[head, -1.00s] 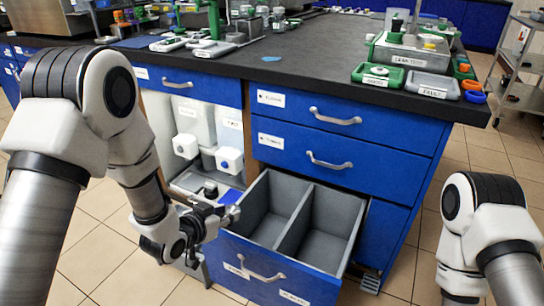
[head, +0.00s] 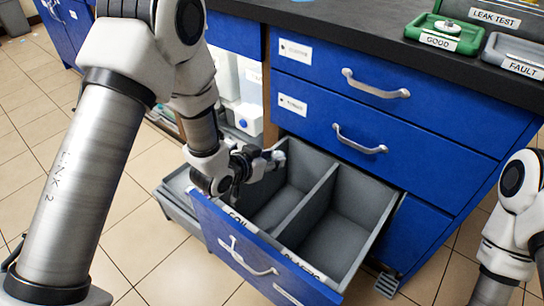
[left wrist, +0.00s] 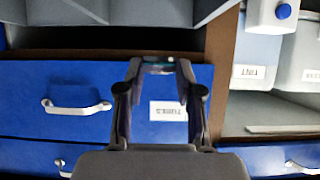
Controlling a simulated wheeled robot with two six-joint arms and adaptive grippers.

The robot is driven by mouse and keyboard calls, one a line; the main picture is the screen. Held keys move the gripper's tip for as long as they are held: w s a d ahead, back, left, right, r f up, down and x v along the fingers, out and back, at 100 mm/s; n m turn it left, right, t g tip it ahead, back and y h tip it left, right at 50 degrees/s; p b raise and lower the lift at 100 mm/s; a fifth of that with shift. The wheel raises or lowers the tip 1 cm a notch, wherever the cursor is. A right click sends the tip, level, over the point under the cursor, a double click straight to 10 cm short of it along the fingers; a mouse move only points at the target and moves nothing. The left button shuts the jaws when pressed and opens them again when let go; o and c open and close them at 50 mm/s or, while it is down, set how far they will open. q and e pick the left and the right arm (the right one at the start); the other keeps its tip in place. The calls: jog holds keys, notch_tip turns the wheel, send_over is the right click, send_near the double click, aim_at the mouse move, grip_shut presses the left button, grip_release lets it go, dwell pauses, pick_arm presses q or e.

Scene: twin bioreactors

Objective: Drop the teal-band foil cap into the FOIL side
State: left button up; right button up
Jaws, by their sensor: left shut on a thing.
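The foil cap shows in the left wrist view as a small silvery piece with a teal edge (left wrist: 158,66), pinched between the fingertips. My left gripper (head: 272,160) is shut on it. In the head view the gripper is over the left, FOIL-labelled compartment (head: 287,207) of the open drawer, near its back left; the cap is too small there to make out its band. The drawer's front (head: 215,232) is blue, and a grey divider (head: 312,198) separates FOIL from the right compartment (head: 345,235). My right gripper is out of view.
Two closed blue drawers (head: 400,125) with metal handles are above the open one. Green GOOD tray (head: 462,44) and grey FAULT tray (head: 510,65) stand on the dark bench top (head: 330,15). White containers (head: 248,118) are in the cabinet opening at left.

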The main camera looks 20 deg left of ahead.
pick_arm(q)
jog(key=shift+f, duration=0.35)
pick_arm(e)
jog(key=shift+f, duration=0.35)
pick_arm(q)
jog(key=o, duration=0.8)
jog(key=shift+o, duration=0.2)
notch_tip(320, 180, up, 10)
